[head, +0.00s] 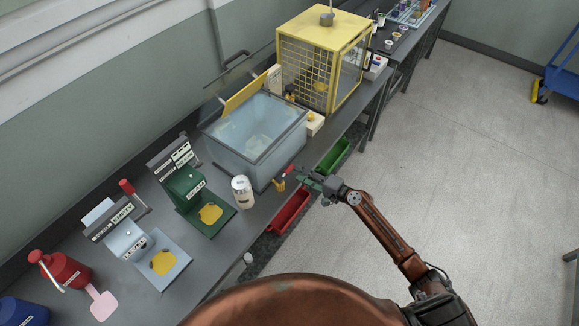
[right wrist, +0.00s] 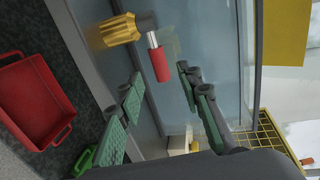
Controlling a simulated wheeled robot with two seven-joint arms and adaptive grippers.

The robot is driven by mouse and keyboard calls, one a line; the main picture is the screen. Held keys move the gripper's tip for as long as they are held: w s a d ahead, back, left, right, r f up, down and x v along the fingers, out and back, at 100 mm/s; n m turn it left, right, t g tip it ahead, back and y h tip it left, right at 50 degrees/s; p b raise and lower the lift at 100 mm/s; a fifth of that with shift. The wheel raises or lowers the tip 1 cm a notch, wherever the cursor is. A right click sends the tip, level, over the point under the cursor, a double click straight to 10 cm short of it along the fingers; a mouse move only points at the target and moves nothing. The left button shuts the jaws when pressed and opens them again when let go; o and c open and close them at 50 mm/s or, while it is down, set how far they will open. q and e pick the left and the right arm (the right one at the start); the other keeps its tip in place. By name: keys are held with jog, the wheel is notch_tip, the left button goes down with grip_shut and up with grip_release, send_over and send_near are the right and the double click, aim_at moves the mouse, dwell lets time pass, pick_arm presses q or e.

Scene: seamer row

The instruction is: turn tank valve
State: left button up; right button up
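The tank (head: 247,152) is a grey-framed, clear-sided box of water on the bench, with a yellow flap raised at its back. Its valve (head: 281,183) is at the lower front right corner. In the right wrist view the valve shows a ribbed yellow fitting (right wrist: 118,31) and a lever with a red grip (right wrist: 159,64). My right gripper (head: 303,175) is just right of the valve. The wrist view shows its green-padded fingers (right wrist: 160,78) apart, with the red grip's end between the tips in the picture; contact is not seen. My left gripper is out of view.
A red bin (head: 290,211) and a green bin (head: 333,156) sit below the bench edge. A white jar (head: 242,191) stands left of the valve. A yellow cage (head: 316,62) is behind the tank.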

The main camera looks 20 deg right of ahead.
aim_at(289, 170)
jog(key=x, duration=0.6)
jog(key=shift+w+a+f, duration=0.1)
jog(key=shift+a, duration=0.15)
jog(key=shift+c, duration=0.7)
grip_shut()
